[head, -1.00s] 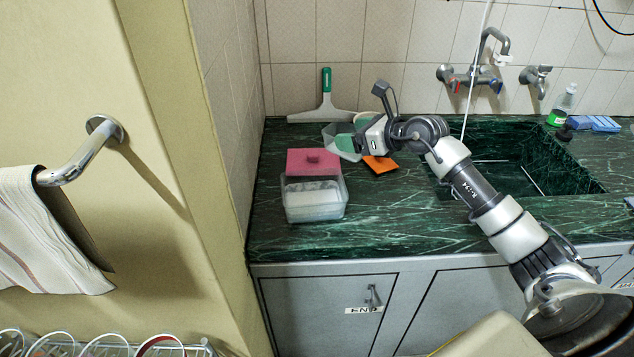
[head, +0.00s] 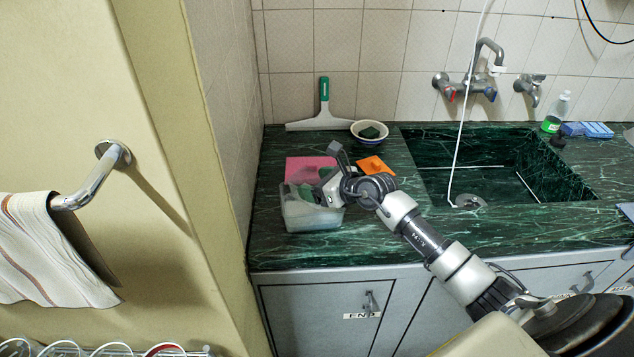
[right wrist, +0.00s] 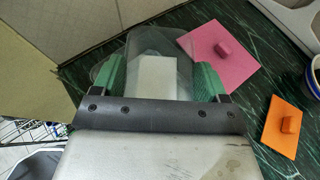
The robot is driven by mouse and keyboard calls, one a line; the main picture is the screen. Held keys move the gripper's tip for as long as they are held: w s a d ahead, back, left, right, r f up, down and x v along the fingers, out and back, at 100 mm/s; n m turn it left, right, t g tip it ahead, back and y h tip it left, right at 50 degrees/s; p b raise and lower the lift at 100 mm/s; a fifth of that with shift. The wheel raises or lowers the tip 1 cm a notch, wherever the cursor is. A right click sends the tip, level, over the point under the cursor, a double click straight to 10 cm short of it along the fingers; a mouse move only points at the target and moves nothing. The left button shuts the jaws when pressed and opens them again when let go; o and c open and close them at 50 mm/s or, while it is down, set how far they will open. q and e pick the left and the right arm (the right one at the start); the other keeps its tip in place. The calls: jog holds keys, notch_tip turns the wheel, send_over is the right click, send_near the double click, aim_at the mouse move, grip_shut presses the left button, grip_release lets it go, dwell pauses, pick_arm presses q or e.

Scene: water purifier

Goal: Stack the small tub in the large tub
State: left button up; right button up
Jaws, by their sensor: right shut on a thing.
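The large tub (head: 308,218) is clear and stands on the green marble counter, left of the sink. My right gripper (head: 314,186) is over its upper rear part, coming in from the right. In the right wrist view, the green fingers of my right gripper (right wrist: 155,76) are shut on the small clear tub (right wrist: 143,47), one finger on each side. The gripper partly hides the small tub in the head view. I cannot tell how deep it sits within the large tub. My left gripper is not in view.
A pink lid (head: 303,164) lies behind the large tub, and an orange lid (head: 374,165) lies to its right. A bowl (head: 369,131) and a squeegee (head: 323,122) are farther back. The sink (head: 487,180) is to the right; a wall closes the left side.

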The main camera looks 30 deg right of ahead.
jog(key=shift+f+b, duration=0.3)
jog(key=shift+f, duration=0.1)
jog(key=o, duration=1)
